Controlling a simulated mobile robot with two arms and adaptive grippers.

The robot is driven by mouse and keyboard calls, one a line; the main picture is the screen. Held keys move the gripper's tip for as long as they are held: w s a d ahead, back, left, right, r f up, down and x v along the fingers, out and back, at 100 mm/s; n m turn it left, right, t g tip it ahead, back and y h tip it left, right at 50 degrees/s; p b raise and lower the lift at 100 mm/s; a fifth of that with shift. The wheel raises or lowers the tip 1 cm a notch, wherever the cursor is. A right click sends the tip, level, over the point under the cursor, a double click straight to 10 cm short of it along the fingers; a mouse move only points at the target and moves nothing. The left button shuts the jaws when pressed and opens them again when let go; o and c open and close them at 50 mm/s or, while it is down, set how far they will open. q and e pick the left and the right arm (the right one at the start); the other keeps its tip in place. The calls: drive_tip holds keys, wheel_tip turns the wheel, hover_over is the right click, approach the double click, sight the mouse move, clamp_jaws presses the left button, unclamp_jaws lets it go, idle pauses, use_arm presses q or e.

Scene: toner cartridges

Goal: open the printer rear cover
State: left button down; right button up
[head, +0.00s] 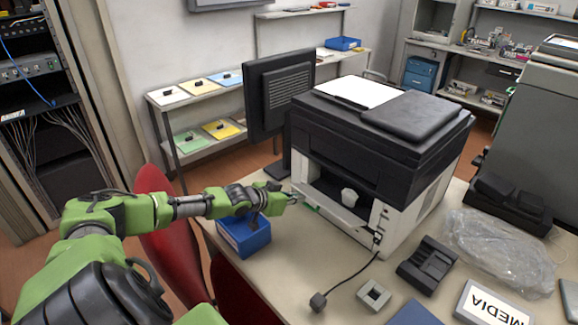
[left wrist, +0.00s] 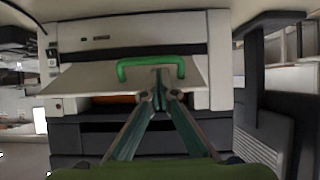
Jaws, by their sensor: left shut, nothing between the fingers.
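The printer (head: 440,195) stands on the table, black on top and white below. Its cover (head: 335,217) is a light panel with a green handle (head: 311,208), low on the side facing my left arm. The cover (left wrist: 85,80) also shows in the left wrist view, tilted out from the body, with a dark and orange gap beside it. My left gripper (head: 292,199) is shut and empty at the green handle. In the left wrist view its fingertips (left wrist: 160,88) meet just beside the handle (left wrist: 150,64); I cannot tell whether they touch it. My right gripper is out of view.
A blue box (head: 243,238) sits under my left forearm. A monitor (head: 278,95) stands behind the gripper. A black cable plug (head: 318,301), a dark cradle (head: 427,262) and a clear plastic bag (head: 500,250) lie near the printer. A red chair (head: 160,205) is at the left.

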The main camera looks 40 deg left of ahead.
use_arm(q)
drive_tip(key=v, duration=1.1)
idle(0.6)
drive_tip(key=shift+s, duration=0.1)
